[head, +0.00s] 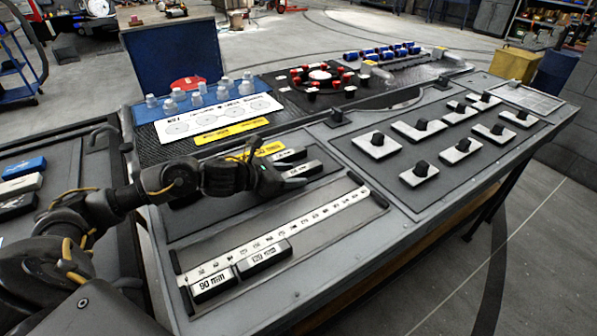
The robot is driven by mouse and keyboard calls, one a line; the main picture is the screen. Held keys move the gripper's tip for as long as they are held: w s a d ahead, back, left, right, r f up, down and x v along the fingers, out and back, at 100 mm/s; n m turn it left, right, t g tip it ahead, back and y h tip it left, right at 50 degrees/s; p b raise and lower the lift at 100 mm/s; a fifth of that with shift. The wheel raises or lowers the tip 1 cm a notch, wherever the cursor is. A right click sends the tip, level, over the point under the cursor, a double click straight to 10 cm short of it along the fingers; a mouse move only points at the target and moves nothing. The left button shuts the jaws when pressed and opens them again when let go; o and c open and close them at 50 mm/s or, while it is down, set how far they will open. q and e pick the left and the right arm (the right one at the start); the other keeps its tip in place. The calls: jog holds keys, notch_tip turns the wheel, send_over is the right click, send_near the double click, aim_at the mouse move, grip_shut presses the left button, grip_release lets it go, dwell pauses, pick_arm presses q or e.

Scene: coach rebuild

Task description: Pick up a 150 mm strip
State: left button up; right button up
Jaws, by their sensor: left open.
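My left gripper (272,180) reaches in from the left over the grey bench panel, its fingers open at the left ends of two pale-topped dark strips. The nearer strip (303,169) lies just right of the fingers; the farther strip (288,155) lies behind it. I cannot read a label on either, and cannot tell if the fingers touch them. A strip marked 90 mm (211,286) and one marked 120 mm (264,258) lie end to end along the white ruler (285,232). My right gripper is out of view.
Right of the ruler, a panel holds several light plates with black knobs (420,169). Behind the gripper are yellow labels (231,131), a white sheet (215,117) and several pale bottles. A dark tray with red pieces (320,77) stands farther back. Blue, white and black blocks lie far left.

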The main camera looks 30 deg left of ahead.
aim_at(294, 175)
pick_arm(q)
jog(key=shift+w+f, duration=0.1)
jog(key=shift+w, duration=0.05)
jog(key=c, duration=1.1)
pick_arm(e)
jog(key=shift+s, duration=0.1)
